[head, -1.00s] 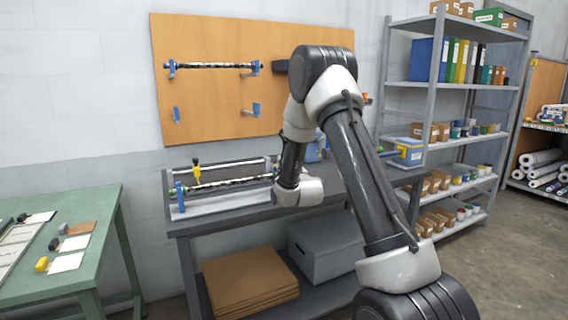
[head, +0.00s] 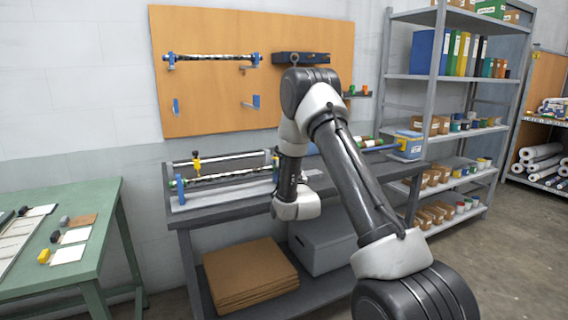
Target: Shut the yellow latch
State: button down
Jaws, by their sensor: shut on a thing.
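The calender press (head: 220,194) stands on a dark bench. It has a blue bracket (head: 180,189) at its left end and a patterned roller (head: 225,175) along it. A small yellow latch (head: 196,162) stands upright near the left end; whether it is shut is too small to tell. The right end of the press is partly covered by my arm. My wrist (head: 297,205) is in front of that right end. My gripper is hidden behind the wrist, so its fingers and anything between them do not show.
A pegboard (head: 215,100) on the wall holds another roller (head: 210,62) and a dark box (head: 300,57). A green table (head: 85,255) stands at left. Flattened cardboard (head: 250,275) and a grey bin (head: 322,247) fill the lower shelf. Grey shelving (head: 440,77) stands at right.

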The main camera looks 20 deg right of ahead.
jog(key=c, duration=1.5)
grip_release()
jog(key=shift+w, duration=0.1)
jog(key=v, duration=1.2)
jog(key=shift+f, duration=0.1)
